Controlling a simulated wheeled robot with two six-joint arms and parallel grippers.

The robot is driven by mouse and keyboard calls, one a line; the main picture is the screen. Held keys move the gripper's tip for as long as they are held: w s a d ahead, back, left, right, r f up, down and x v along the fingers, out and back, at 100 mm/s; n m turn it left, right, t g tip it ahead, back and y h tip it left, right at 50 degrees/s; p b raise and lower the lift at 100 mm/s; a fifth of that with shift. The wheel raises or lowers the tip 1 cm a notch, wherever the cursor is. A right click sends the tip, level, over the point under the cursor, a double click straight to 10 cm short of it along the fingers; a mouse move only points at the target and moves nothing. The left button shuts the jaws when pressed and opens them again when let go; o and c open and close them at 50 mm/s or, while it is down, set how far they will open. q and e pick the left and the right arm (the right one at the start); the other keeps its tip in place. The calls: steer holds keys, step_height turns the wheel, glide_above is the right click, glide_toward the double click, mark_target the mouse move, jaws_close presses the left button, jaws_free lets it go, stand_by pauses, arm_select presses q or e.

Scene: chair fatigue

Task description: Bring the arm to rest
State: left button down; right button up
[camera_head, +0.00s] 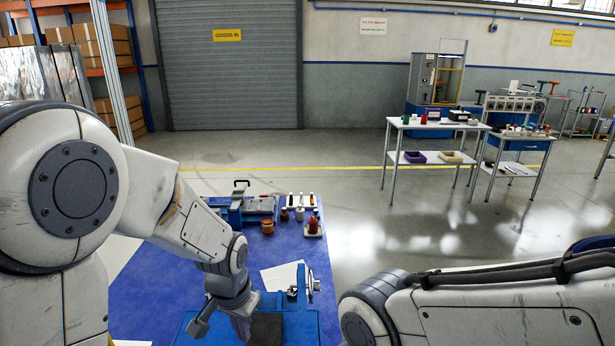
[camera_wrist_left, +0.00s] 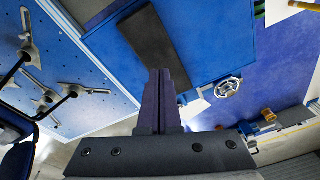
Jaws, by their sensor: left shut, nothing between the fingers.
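My left arm (camera_head: 195,232) comes in from the left and bends down over the blue bench (camera_head: 150,290). Its gripper (camera_head: 241,327) points down near a blue fixture with a dark pad (camera_head: 266,328). In the left wrist view the gripper's fingers (camera_wrist_left: 160,78) are together with nothing between them. They lie in front of the dark pad (camera_wrist_left: 150,38); whether they touch it I cannot tell. My right arm (camera_head: 480,310) shows at the lower right; its gripper is out of view.
A metal handwheel (camera_head: 312,285) and a white sheet (camera_head: 280,275) are right of the gripper. Brown jars (camera_head: 267,226) and a blue vise-like device (camera_head: 238,208) stand farther back. Two side tables (camera_head: 435,125) stand across the open floor. Metal clamps (camera_wrist_left: 45,100) show in the left wrist view.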

arm_select(q)
steer(key=s+a+n+t, duration=0.1)
steer(key=s+a+n, duration=0.3)
steer(key=s+a, duration=0.2)
steer(key=s+d+r+m+g+h+p, duration=0.1)
steer(key=s+d+r+m+p, duration=0.3)
steer(key=s+d+r, duration=0.7)
steer(key=s+d+m+g, duration=0.1)
steer(key=s+d+m, duration=0.1)
steer(key=d, duration=0.1)
steer(key=shift+s+r+m+g+p, duration=0.2)
steer(key=shift+s+m+g+p, duration=0.1)
steer(key=shift+s+m+p, duration=0.1)
